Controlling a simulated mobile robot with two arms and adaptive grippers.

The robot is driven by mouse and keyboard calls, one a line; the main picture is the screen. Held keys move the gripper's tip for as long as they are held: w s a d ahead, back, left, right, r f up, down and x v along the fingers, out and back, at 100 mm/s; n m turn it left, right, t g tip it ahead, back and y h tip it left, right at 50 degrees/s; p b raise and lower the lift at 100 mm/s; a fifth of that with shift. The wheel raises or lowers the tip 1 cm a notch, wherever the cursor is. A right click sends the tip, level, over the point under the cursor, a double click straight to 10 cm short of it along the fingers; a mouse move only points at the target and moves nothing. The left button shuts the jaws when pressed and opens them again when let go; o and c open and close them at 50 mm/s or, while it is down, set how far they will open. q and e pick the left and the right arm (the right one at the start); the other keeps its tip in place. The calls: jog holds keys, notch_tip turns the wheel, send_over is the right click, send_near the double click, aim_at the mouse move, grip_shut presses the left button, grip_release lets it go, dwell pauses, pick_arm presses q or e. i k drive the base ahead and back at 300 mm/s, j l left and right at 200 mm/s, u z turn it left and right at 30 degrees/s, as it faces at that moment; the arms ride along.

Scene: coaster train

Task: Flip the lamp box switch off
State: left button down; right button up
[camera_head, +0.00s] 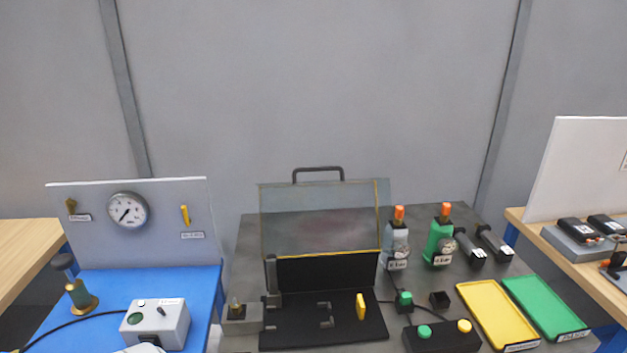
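A light grey box (157,325) with a small label stands at the front of the blue table on the left. It looks like the lamp box, but its label is too small to read. A small dark switch lever (161,311) sticks up from its top, and a green round part (135,318) is at its left. I cannot tell which position the switch is in, or whether a lamp is lit. Neither of my grippers can be made out. A pale shape at the bottom edge, in front of the box, is cut off and unclear.
A black cable and a brass-based plunger (80,298) are left of the box. A gauge panel (160,222) stands behind it. On the dark middle table are a clear-lidded fixture (325,215), bottles, a two-button black box (441,337), a yellow tray (497,315) and a green tray (545,308).

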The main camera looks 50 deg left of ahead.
aim_at(142, 317)
jog(key=u, duration=2.5)
